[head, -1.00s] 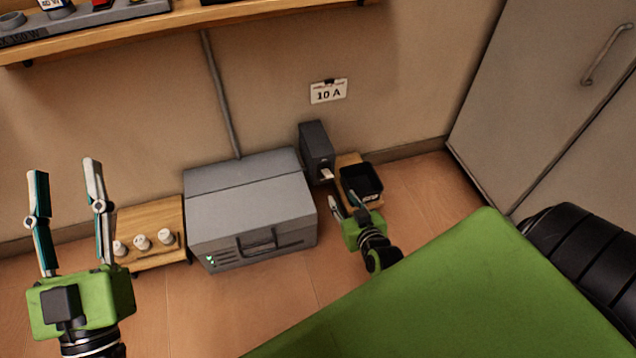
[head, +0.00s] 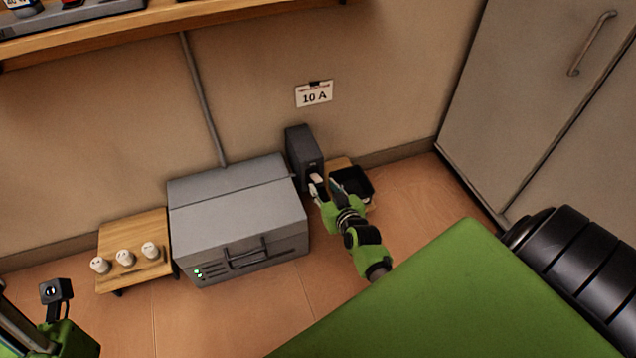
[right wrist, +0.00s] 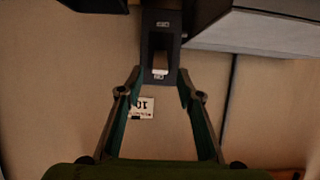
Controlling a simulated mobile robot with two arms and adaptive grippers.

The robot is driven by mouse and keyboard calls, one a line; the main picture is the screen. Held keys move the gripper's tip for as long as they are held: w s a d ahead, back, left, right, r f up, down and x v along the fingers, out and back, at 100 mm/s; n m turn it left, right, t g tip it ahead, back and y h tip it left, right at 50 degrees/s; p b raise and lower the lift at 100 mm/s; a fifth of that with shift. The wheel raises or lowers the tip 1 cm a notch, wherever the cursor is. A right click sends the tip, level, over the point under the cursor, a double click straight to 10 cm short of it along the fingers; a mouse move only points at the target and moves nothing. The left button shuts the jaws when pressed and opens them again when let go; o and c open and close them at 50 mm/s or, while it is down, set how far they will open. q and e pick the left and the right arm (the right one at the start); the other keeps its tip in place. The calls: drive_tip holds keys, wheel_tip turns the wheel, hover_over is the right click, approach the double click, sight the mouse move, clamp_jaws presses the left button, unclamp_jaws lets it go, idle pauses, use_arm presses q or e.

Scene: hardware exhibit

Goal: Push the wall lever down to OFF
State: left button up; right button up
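The wall lever's dark grey box (head: 305,155) stands against the wall, right of the grey cabinet. Its pale handle (head: 315,178) sticks out from the front. In the right wrist view the picture is upside down, and the handle (right wrist: 160,72) sits at the slot's end nearer the 10 A sign. My right gripper (head: 324,188) is at the handle. In the right wrist view its fingers (right wrist: 160,84) are open, one on each side of the handle; contact is unclear. My left gripper (head: 18,325) is cut off at the lower left edge and its fingertips are hidden.
The grey cabinet (head: 240,215) with green lights stands left of the lever box. A black tray (head: 352,184) is close to my right gripper. A small wooden stand (head: 135,275) with white knobs is at left. The 10 A sign (head: 314,94) hangs above.

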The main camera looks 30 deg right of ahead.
sight(318, 179)
drive_tip(key=b+x, duration=0.2)
drive_tip(key=x, duration=0.2)
drive_tip(key=shift+w+f, duration=0.15)
drive_tip(key=shift+f, duration=0.05)
drive_tip(key=shift+w+d+f+b, duration=0.15)
drive_tip(key=shift+w+b, duration=0.15)
drive_tip(key=shift+w, duration=0.25)
clamp_jaws()
